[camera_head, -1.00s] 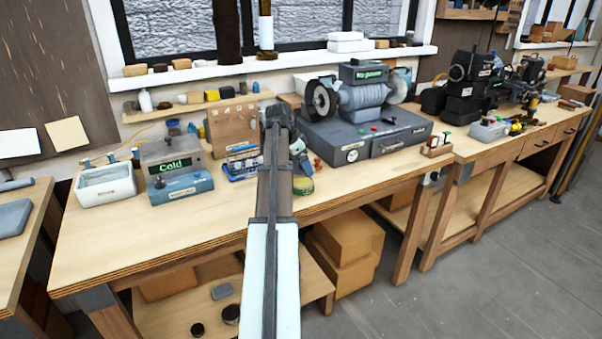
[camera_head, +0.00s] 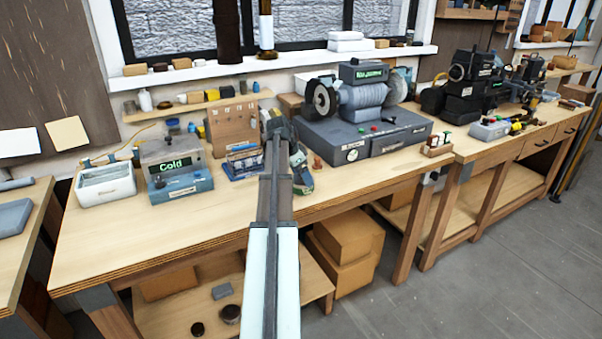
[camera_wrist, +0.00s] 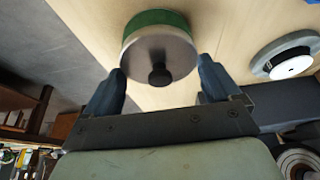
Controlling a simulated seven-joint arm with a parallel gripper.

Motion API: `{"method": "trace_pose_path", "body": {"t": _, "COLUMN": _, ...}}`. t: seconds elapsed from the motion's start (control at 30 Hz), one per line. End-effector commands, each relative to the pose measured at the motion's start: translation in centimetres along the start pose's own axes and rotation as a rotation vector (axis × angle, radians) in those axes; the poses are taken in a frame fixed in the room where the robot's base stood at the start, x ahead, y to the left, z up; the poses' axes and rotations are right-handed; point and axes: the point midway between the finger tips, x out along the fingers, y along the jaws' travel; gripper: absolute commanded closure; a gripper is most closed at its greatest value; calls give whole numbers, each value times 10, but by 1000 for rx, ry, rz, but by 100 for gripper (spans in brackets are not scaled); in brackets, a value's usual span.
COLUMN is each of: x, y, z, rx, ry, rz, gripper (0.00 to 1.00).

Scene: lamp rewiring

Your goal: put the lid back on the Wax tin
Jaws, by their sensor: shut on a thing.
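The Wax tin (camera_head: 304,190) stands on the bench in front of the grinder, partly hidden by my arm. Its green side (camera_wrist: 155,18) shows in the wrist view. The lid (camera_wrist: 145,50) is a round metal disc with a black knob, and it covers the tin's top in that view. My gripper (camera_wrist: 160,70) has one finger on each side of the lid and is shut on it. In the head view my gripper (camera_head: 301,178) is low, right at the tin. I cannot tell whether the lid is fully seated or slightly above the rim.
The grinder (camera_head: 362,95) on its grey base stands close behind and right of the tin. A wooden peg board (camera_head: 232,125) and a blue tray (camera_head: 243,163) stand to the left. The bench front (camera_head: 190,225) is clear.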

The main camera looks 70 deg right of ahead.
Motion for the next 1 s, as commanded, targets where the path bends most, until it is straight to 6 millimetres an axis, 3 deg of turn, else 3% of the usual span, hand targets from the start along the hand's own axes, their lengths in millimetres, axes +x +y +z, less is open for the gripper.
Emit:
{"method": "trace_pose_path", "body": {"t": 0.17, "x": 4, "y": 0, "z": 2, "rx": 0, "ry": -3, "rz": 2, "gripper": 39}}
{"method": "trace_pose_path", "body": {"t": 0.2, "x": 5, "y": 0, "z": 2, "rx": -1, "ry": -4, "rz": 2, "gripper": 8}}
{"method": "trace_pose_path", "body": {"t": 0.3, "x": 4, "y": 0, "z": 2, "rx": -1, "ry": -4, "rz": 2, "gripper": 0}}
{"method": "trace_pose_path", "body": {"t": 0.67, "x": -3, "y": 0, "z": -1, "rx": 0, "ry": -2, "rz": 0, "gripper": 0}}
{"method": "trace_pose_path", "body": {"t": 1.0, "x": -59, "y": -1, "z": -3, "rx": 0, "ry": -1, "rz": -2, "gripper": 0}}
